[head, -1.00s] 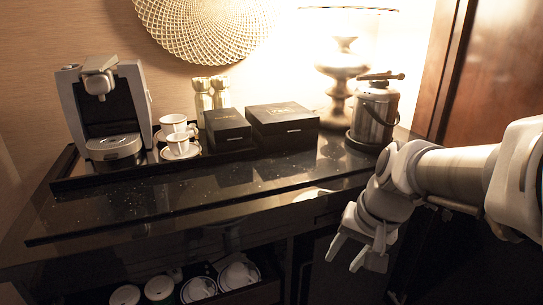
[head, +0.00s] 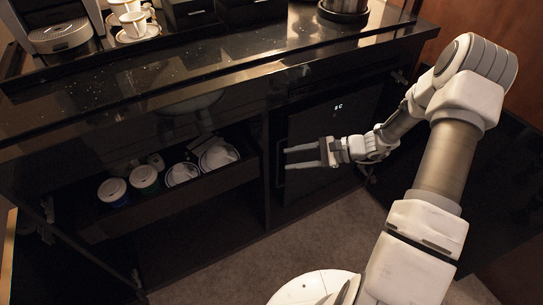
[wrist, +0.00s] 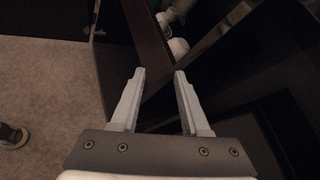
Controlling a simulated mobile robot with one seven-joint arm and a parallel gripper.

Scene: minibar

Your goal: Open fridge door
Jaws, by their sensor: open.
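The fridge (head: 325,125) is a black unit under the counter in the head view, with a small lit display near its top. Its door looks shut. A thin vertical edge or handle runs down its left side, too dark to tell which. My gripper (head: 288,158) is in front of the fridge door, its fingers pointing left near that left edge. In the wrist view my gripper (wrist: 160,74) has its two fingers apart with nothing between them. The fridge's dark front seems to fill the right of that view. I cannot tell whether the fingers touch the door.
A tray drawer (head: 165,205) with cups and lidded containers sticks out left of the fridge. A cabinet door (head: 470,190) stands open at the right, behind my arm. The black counter (head: 200,75) is above.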

